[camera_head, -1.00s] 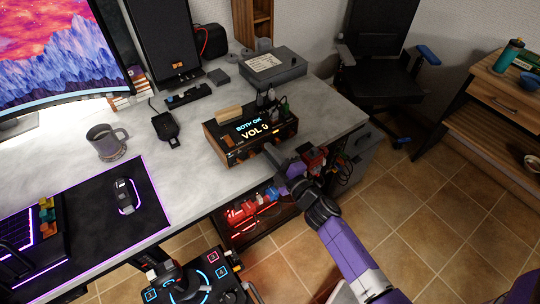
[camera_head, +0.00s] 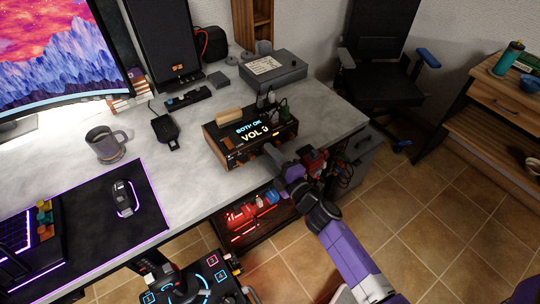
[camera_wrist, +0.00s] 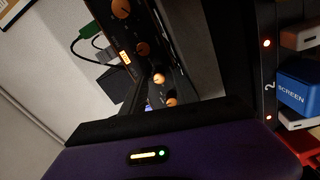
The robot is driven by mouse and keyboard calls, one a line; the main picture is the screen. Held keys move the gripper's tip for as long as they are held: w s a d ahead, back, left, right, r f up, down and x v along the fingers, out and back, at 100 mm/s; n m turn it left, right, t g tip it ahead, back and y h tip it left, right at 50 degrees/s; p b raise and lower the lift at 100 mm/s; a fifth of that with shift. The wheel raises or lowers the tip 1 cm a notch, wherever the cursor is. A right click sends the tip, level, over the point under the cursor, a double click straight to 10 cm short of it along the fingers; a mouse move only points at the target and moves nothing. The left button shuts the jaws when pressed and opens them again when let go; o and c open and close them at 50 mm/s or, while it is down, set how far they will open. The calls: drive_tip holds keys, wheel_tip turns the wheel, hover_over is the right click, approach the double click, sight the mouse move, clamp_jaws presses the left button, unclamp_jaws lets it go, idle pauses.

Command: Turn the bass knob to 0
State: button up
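The amplifier box (camera_head: 222,148) stands at the desk's right front edge, with wooden trim and a lit display reading "VOL" and a digit that looks like 3. In the wrist view its front panel shows several orange-tipped knobs in a row: an upper knob (camera_wrist: 121,9), a second knob (camera_wrist: 142,48), a third knob (camera_wrist: 158,79) and a lowest knob (camera_wrist: 171,102). The labels are too small to read, so I cannot tell which is bass. My gripper (camera_head: 270,152) is at the right part of the front panel, close to the lower knobs. Its finger opening and any contact are unclear.
A mug (camera_head: 103,144), a mouse (camera_head: 123,197) and a small black device (camera_head: 164,127) are on the desk to the left. A grey box (camera_head: 272,70) stands behind the amplifier. A chair (camera_head: 382,70) is at the back right.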

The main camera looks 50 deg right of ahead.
drive_tip(key=b+v, duration=0.1)
drive_tip(key=v, duration=0.6)
drive_tip(key=shift+s, duration=0.4)
drive_tip(key=shift+a+r, duration=0.1)
drive_tip(key=shift+a, duration=0.05)
idle(0.3)
